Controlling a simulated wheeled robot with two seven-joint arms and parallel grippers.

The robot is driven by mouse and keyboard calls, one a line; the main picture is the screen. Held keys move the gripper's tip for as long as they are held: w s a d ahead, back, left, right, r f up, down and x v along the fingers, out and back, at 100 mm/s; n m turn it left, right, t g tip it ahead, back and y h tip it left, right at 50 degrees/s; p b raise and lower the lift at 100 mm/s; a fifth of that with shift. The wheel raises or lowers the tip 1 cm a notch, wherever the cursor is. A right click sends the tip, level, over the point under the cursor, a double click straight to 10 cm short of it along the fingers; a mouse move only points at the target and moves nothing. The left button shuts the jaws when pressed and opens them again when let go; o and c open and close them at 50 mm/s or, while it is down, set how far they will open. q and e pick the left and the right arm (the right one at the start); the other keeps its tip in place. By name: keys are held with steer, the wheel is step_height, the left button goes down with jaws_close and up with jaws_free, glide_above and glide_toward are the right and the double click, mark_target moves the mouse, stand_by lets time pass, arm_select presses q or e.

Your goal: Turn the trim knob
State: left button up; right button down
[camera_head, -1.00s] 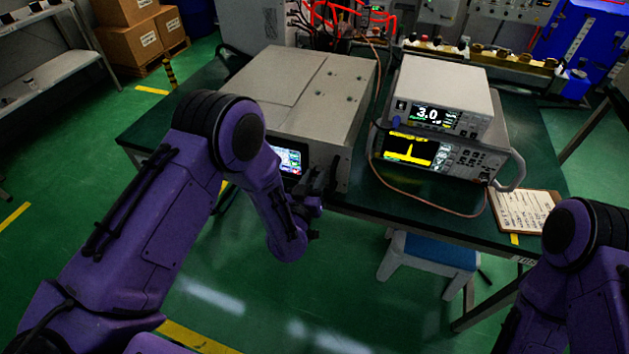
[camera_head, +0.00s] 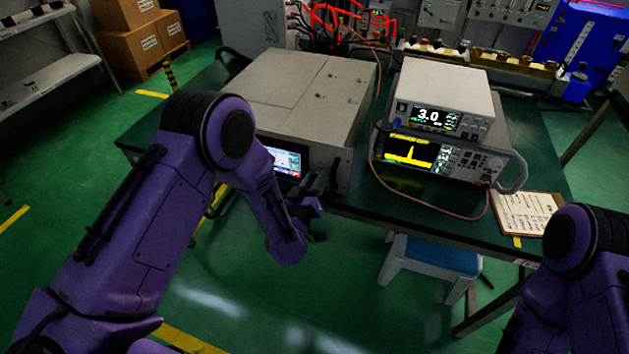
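The microwave generator (camera_head: 300,95) is a large grey box on the dark green bench, with a small lit screen (camera_head: 287,161) on its front. My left purple arm covers much of that front. My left gripper (camera_head: 318,222) is dark and small, close in front of the right part of the generator's front panel. I cannot tell whether its fingers are open or touch anything. The trim knob cannot be made out; the gripper and arm hide that area. My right arm shows at the lower right, and its gripper is outside the view.
Two stacked instruments (camera_head: 440,108) with lit displays stand right of the generator. A cable (camera_head: 432,204) loops in front of them. A clipboard (camera_head: 524,213) lies at the bench's right end. A blue-topped stool (camera_head: 437,255) stands below the front edge. Green floor is open in front.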

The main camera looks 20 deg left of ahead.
arm_select(q)
steer(key=shift+o, duration=0.4)
steer(key=shift+s, duration=0.1)
steer(key=s+b, duration=0.3)
steer(key=s, duration=0.7)
steer(key=shift+s+a, duration=0.15)
steer(key=shift+a, duration=0.05)
